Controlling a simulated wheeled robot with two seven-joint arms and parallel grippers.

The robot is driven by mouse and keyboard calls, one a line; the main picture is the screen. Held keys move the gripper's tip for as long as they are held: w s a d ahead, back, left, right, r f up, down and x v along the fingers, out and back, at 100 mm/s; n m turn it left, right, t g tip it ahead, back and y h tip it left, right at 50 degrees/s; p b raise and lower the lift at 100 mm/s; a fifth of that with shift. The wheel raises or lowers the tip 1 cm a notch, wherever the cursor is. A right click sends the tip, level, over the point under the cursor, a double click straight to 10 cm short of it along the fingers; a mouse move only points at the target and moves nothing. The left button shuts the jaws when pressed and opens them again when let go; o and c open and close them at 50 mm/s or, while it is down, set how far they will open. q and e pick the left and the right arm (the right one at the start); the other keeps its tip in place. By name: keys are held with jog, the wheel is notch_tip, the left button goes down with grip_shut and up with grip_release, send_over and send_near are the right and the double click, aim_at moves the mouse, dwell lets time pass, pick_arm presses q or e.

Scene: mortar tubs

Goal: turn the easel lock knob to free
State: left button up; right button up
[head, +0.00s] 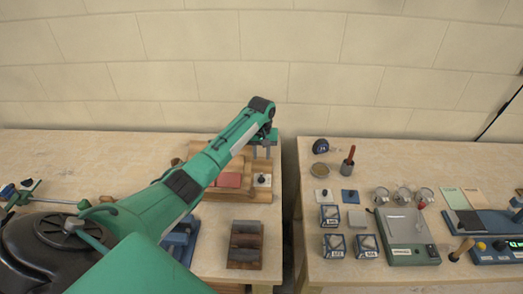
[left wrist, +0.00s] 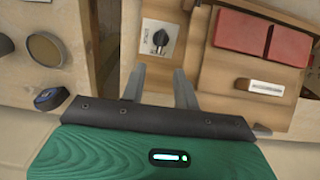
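The easel (head: 213,194) is a wooden stand on the left table, partly hidden behind my left arm. On its right side is a pale plate with a small dark knob (head: 262,179). In the left wrist view the dark knob (left wrist: 160,38) sits on the white plate (left wrist: 177,30), with small lettering at its left that I cannot read. My left gripper (head: 263,150) is over the easel's upper right part. In the left wrist view its two grey fingers (left wrist: 160,74) are apart and empty, with the knob beyond the tips, roughly centred between them. My right gripper is not in view.
Red blocks (left wrist: 245,32) lie on the easel beside the knob plate. A dark brown tray (head: 245,245) stands in front. A gap (head: 290,200) parts the two tables. The right table holds a red-handled tool in a cup (head: 348,166), tins, a scale (head: 408,238) and several small boxes.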

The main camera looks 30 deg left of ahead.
pick_arm(q)
notch_tip(320, 180, up, 3)
jog(key=shift+r, duration=0.1)
dwell(0.6)
